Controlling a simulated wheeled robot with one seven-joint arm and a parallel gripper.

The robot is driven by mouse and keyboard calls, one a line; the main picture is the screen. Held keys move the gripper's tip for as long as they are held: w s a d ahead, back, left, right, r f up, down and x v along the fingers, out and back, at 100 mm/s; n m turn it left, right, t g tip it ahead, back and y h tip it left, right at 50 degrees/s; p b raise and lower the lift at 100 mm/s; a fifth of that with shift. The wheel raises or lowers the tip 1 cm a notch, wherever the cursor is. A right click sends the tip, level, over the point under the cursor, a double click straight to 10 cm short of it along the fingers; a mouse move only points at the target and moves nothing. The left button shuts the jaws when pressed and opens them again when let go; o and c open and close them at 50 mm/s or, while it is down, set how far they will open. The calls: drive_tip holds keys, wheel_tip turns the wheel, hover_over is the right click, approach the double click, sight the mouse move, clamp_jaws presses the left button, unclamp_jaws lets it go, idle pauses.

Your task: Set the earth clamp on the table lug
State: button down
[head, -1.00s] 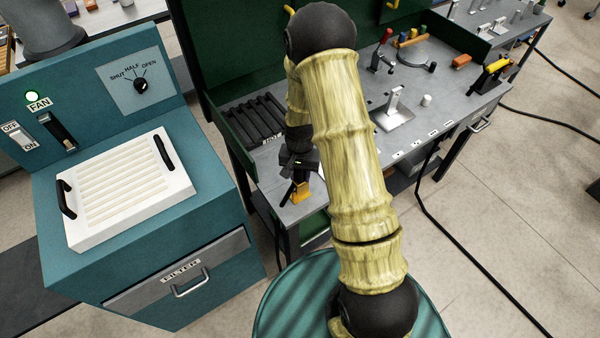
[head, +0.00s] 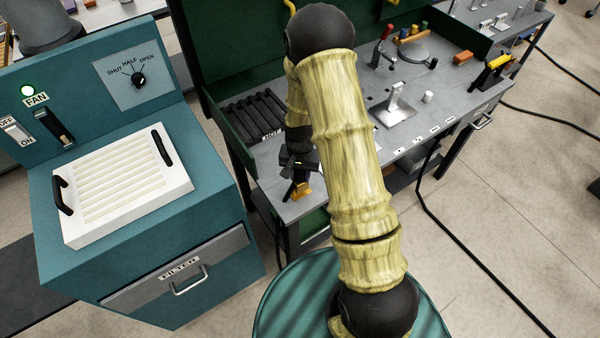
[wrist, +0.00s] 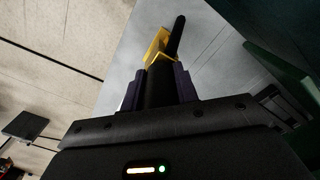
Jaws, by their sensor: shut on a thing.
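My gripper (head: 299,178) is low over the left front part of the grey table (head: 349,190), partly behind my arm in the head view. In the wrist view my gripper (wrist: 160,85) is shut on a black handle-like piece (wrist: 160,88) with a yellow part (wrist: 157,46) and a thin black rod beyond it. I take this held piece to be the earth clamp; its yellow end also shows in the head view (head: 303,189). Whether it touches the table edge I cannot tell. The table lug cannot be made out for certain; my arm hides part of the table.
A black slotted rack (head: 252,118) stands at the table's left. A metal stand (head: 396,103), a red-handled toggle clamp (head: 383,50) and a yellow-and-black piece (head: 496,65) stand further right. A teal filter cabinet (head: 100,255) is left of the table. A black cable (head: 455,228) crosses the floor.

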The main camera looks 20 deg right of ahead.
drive_tip(key=shift+f+b, duration=0.4)
drive_tip(key=shift+f, duration=0.2)
drive_tip(key=c, duration=1)
unclamp_jaws()
wheel_tip(320, 180, up, 18)
drive_tip(key=b, duration=0.3)
drive_tip(key=shift+f, duration=0.25)
drive_tip(key=s+r+n+t, duration=0.1)
drive_tip(key=s+n, duration=0.4)
drive_tip(key=s, duration=0.9)
drive_tip(key=shift+r+t, duration=0.3)
drive_tip(key=shift+t, duration=0.5)
drive_tip(key=shift+s, duration=0.1)
